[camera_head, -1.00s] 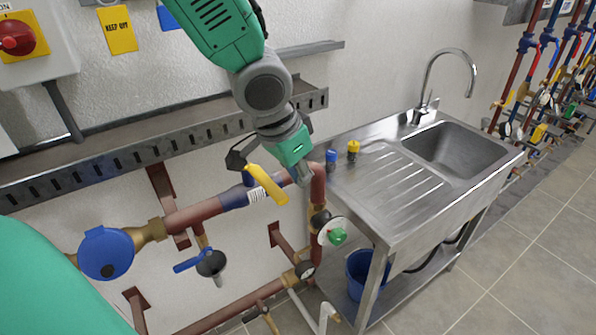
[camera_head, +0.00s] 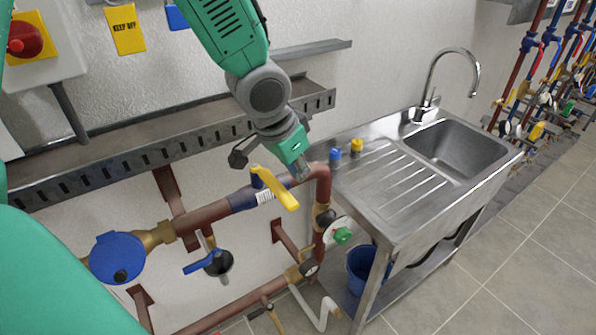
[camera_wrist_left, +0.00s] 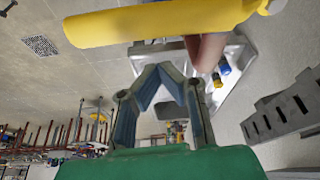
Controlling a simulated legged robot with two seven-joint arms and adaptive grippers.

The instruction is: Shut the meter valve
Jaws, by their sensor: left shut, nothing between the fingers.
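The valve with the long yellow lever handle (camera_head: 276,188) sits on the upper red-brown pipe, to the right of the blue round meter (camera_head: 118,258). The lever slants across the pipe, down and to the right in the head view. My left gripper (camera_head: 302,170) is just above and right of the lever, shut and empty. In the wrist view the lever (camera_wrist_left: 165,22) crosses the top of the picture, beyond my left gripper's fingers (camera_wrist_left: 163,78). Whether they touch cannot be told. My right gripper is not in view.
A steel sink (camera_head: 408,185) stands right of the pipes, with a blue bucket (camera_head: 360,270) below. A slotted metal tray (camera_head: 150,160) runs along the wall above the pipe. A small blue-handled valve (camera_head: 203,262) and a green-knobbed valve (camera_head: 343,235) sit on lower pipes.

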